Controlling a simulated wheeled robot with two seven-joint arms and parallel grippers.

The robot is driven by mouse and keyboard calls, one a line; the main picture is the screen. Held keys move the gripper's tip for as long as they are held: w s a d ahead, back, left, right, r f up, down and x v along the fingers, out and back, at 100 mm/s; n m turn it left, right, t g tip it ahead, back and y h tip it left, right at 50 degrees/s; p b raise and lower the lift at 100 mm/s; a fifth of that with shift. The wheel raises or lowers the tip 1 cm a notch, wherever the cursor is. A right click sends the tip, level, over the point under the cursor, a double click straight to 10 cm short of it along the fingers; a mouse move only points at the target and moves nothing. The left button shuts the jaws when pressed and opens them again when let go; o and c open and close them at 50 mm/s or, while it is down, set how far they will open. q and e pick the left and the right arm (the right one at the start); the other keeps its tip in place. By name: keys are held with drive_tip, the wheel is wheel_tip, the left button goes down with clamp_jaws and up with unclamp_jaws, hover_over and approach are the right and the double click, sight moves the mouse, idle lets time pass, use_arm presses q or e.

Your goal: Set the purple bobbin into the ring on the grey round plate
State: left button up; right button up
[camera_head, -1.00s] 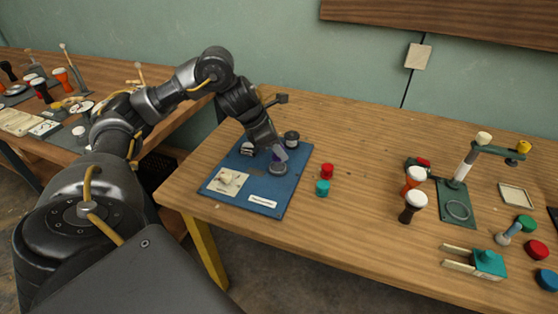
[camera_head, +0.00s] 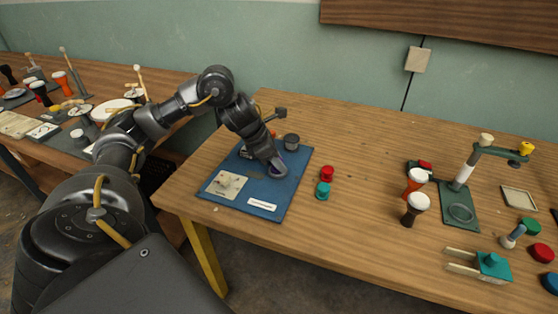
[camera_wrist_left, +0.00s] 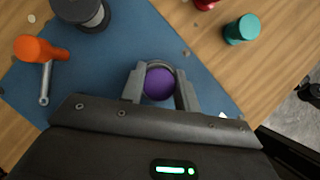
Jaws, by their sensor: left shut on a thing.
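My left gripper (camera_head: 276,166) points down over the blue mat (camera_head: 296,184). It is shut on the purple bobbin (camera_wrist_left: 158,84), whose round top shows between the two fingers in the left wrist view. A grey curved rim (camera_wrist_left: 160,63), seemingly part of the grey round plate, shows just beyond the bobbin. The fingers and bobbin hide most of the plate and ring. I cannot tell whether the bobbin's lower end is inside the ring. My right gripper is in neither view.
A dark grey cylinder (camera_head: 292,141) and an orange-handled tool (camera_wrist_left: 40,50) are close to the gripper. A red piece (camera_head: 327,173) and a teal piece (camera_head: 323,190) stand right of the mat. Small drums (camera_head: 415,205) and a green stand (camera_head: 460,206) are farther right, past bare tabletop.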

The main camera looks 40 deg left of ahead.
use_arm(q)
drive_tip(key=o, duration=0.9)
drive_tip(key=shift+o, duration=0.2)
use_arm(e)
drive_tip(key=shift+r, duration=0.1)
use_arm(q)
drive_tip(key=shift+r, duration=0.25)
drive_tip(key=p+v, duration=0.3)
drive_tip(key=v, duration=0.9)
drive_tip(key=shift+p, duration=0.3)
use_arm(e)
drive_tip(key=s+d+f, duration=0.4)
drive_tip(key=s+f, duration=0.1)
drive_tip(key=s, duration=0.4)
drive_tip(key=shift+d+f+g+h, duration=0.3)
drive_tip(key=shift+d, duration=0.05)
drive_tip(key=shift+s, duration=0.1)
